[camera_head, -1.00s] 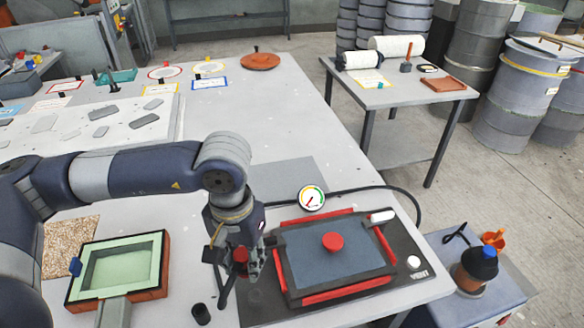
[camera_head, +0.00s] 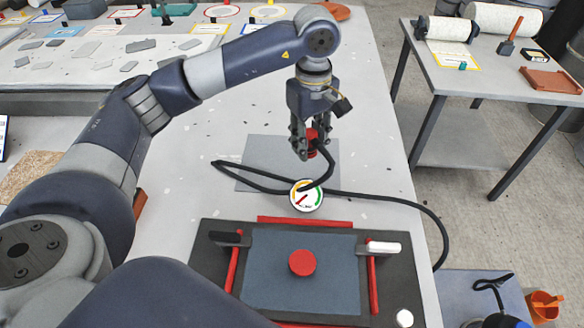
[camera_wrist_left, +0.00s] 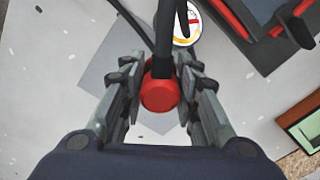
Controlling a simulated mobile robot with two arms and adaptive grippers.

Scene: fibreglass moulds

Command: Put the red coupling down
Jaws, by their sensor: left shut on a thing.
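The red coupling (camera_head: 313,136) is between the fingers of my left gripper (camera_head: 308,148), which is shut on it. In the left wrist view the red coupling (camera_wrist_left: 159,96) shows round end toward the camera, with the black hose running from it. The left gripper (camera_wrist_left: 161,82) has a finger on each side of it. In the head view the coupling is over the grey sheet (camera_head: 257,150), behind the gauge (camera_head: 306,196); its exact height cannot be told. The black hose (camera_head: 400,201) loops from the coupling across the table. My right gripper is not in view.
In front of the gauge is a dark base with a blue-grey panel (camera_head: 330,292), a red knob (camera_head: 302,262), red bars and a white handle (camera_head: 383,248). Bare table (camera_head: 372,130) lies right of the sheet. A side table (camera_head: 475,83) stands at the right.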

